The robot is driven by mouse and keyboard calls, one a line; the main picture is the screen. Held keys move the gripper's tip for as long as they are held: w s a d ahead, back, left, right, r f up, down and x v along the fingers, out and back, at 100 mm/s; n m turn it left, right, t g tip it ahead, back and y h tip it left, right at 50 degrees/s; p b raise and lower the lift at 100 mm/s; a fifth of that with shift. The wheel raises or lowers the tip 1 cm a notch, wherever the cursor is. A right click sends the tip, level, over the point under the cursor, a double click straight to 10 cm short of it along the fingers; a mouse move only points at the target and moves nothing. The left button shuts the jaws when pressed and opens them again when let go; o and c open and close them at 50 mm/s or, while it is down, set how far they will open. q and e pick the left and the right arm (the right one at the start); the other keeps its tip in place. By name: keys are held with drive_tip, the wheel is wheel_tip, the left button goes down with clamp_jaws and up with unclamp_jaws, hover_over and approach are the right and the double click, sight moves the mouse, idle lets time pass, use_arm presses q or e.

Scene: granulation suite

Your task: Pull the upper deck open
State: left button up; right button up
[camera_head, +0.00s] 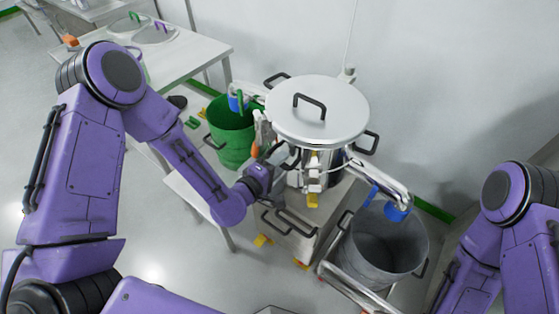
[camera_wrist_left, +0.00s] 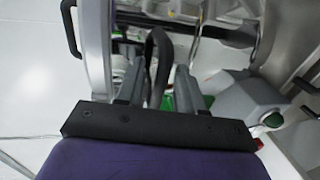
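A round steel machine stands in the middle of the head view, with a wide lid (camera_head: 335,125) on top and steel body parts (camera_head: 300,178) below it, partly hidden by my gripper. My left gripper (camera_head: 281,155) is at the left side of this body, just below the lid's rim. In the left wrist view a black loop handle (camera_wrist_left: 158,55) stands between the two fingers of my left gripper (camera_wrist_left: 157,88). The fingers are apart, with the handle between them; firm contact does not show. Which deck the handle belongs to is hard to tell. My right gripper is out of view.
A green bin (camera_head: 231,140) stands left of the machine and a grey bin (camera_head: 383,250) right of it. A steel cabinet with black handles (camera_head: 290,221) is below. A white table (camera_head: 190,55) is at the back left, and the wall is close behind.

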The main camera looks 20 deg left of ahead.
use_arm(q)
drive_tip(key=shift+w+f, duration=0.1)
drive_tip(key=shift+w, duration=0.1)
clamp_jaws()
